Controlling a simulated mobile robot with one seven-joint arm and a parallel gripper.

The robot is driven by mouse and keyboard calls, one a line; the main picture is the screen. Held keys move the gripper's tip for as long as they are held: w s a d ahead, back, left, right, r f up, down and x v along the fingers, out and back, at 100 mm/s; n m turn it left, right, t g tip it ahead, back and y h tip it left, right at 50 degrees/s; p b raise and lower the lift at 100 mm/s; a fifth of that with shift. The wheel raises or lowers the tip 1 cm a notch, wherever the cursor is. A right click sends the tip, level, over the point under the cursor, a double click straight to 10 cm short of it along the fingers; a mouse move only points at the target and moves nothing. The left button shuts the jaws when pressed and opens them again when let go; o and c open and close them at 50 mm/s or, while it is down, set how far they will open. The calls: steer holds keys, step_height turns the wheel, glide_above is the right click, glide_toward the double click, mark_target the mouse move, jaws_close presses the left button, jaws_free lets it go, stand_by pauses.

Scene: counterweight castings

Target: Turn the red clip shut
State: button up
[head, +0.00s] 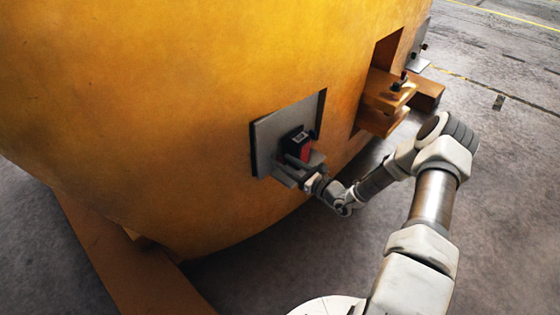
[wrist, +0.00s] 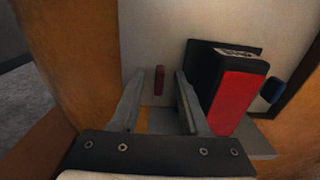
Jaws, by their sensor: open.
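A small upright red bar, which looks like the red clip (wrist: 159,79), is on a pale grey plate (wrist: 150,40) in the wrist view. My gripper (wrist: 158,90) is open, with one finger to each side of the bar in the picture. The bar looks beyond the fingertips; I see no contact. In the head view my gripper (head: 291,170) is at the grey plate (head: 265,145) set in the yellow casting. I cannot pick out the small bar there.
A black box with a red face (wrist: 232,100) stands close beside my right finger; it also shows in the head view (head: 298,140). A dark blue part (wrist: 272,90) is right of it. The yellow casting (head: 180,100) surrounds the plate. An orange bracket (head: 385,95) juts out farther right.

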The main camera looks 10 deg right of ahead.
steer(key=shift+x, duration=1.45)
steer(key=shift+c, duration=0.3)
jaws_close()
